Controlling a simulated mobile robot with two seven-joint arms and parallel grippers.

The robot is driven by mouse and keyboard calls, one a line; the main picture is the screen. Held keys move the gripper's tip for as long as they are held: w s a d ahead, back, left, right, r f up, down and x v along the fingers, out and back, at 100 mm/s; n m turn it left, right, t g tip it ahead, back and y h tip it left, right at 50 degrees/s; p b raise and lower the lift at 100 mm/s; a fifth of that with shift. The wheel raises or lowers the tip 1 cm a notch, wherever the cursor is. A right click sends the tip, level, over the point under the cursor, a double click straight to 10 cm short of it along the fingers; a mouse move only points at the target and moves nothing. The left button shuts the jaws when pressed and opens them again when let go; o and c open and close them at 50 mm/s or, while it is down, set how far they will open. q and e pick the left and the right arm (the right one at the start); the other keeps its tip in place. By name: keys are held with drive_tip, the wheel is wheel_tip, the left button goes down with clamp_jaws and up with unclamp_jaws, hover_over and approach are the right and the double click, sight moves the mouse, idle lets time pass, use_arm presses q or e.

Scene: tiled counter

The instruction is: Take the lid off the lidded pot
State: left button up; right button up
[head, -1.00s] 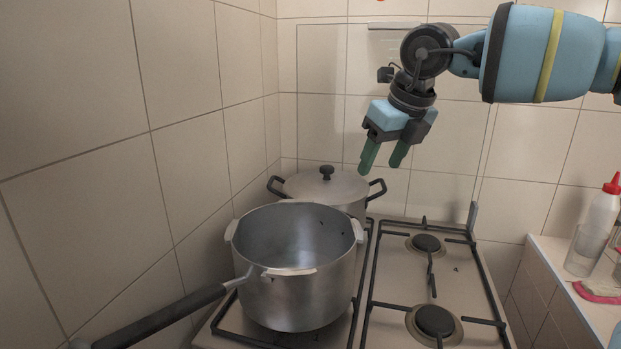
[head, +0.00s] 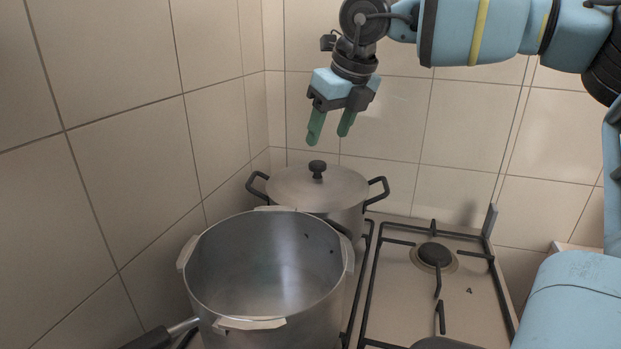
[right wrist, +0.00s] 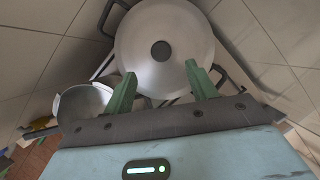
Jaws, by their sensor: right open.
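The lidded pot (head: 340,215) stands on the back left of the stove, with a dark handle on each side. Its grey metal lid (head: 285,185) is on it, with a black knob (head: 317,169) at the centre. My right gripper (head: 328,140) is open and empty above the knob, fingers pointing down, apart from the lid. In the right wrist view the lid (right wrist: 180,75) and its knob (right wrist: 161,51) lie beyond the two green fingertips (right wrist: 161,72). My left gripper is not in view.
Tiled walls close in on the left and behind. A free burner (head: 435,256) lies to the right.

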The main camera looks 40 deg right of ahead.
sight(318, 163)
drive_tip(key=shift+a, duration=0.15)
drive_tip(key=shift+d+p+x, duration=0.2)
drive_tip(key=shift+p+x, duration=0.25)
drive_tip(key=shift+x, duration=3.35)
drive_tip(key=shift+w, duration=0.1)
clamp_jaws()
